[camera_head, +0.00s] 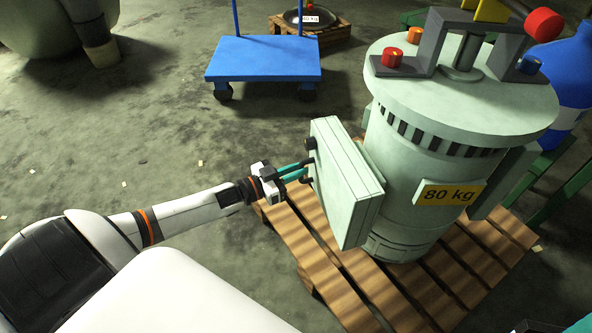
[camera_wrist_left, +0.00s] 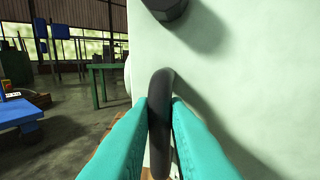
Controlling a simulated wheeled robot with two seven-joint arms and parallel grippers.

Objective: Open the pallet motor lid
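The pale green motor (camera_head: 400,200) stands upright on a wooden pallet (camera_head: 345,285) and bears a yellow "80 kg" label. A flat box-like lid (camera_head: 350,195) is on its left side and looks closed. A dark curved handle (camera_wrist_left: 160,85) stands out from the lid face, which fills much of the left wrist view (camera_wrist_left: 245,60). My left gripper (camera_head: 298,172) is at this handle, its teal fingers (camera_wrist_left: 160,118) on both sides of it and seemingly touching it. The handle's lower part is partly hidden between the fingers.
A dark round knob (camera_wrist_left: 166,8) sits on the lid above the handle. A blue cart (camera_head: 262,60) stands behind on the floor. A blue drum (camera_head: 568,70) and green frame (camera_head: 560,190) are at the right. The floor left of the pallet is mostly clear.

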